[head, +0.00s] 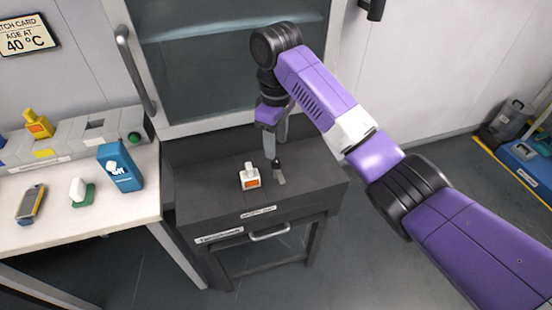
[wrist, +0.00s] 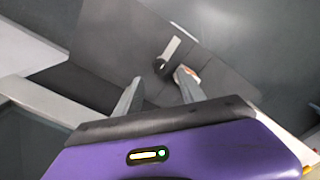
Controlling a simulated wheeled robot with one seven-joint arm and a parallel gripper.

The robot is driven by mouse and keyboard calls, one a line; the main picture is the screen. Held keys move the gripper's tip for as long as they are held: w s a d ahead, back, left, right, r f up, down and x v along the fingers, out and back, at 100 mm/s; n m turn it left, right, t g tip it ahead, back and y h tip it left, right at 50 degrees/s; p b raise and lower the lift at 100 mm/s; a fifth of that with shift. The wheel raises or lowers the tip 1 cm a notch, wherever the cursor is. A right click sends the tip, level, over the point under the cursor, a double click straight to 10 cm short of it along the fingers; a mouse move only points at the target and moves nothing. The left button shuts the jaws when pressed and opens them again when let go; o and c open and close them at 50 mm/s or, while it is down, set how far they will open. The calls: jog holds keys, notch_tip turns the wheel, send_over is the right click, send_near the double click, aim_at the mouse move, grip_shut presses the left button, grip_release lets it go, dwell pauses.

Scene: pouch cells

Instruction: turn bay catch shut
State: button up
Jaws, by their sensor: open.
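The bay catch (wrist: 167,55) is a grey lever on a round black pivot, set on the dark top of a bench. In the head view the catch (head: 279,174) shows as a small grey bar just below my gripper (head: 275,148). In the wrist view my gripper (wrist: 158,78) is open and empty, its two fingers apart. The catch's pivot lies just beyond the fingertips and the lever points up and to the right, away from them. I cannot tell whether the fingers touch it.
A white pouch-like item with an orange label (head: 250,177) stands left of the catch, close to my gripper. A glass-fronted cabinet (head: 230,60) rises behind the dark bench (head: 205,190). A white table (head: 110,205) at left holds a blue carton (head: 119,168) and other small items.

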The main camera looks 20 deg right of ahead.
aim_at(276, 160)
notch_tip(276, 160, down, 6)
jog(key=shift+r, duration=0.2)
jog(key=shift+c, duration=0.5)
grip_shut()
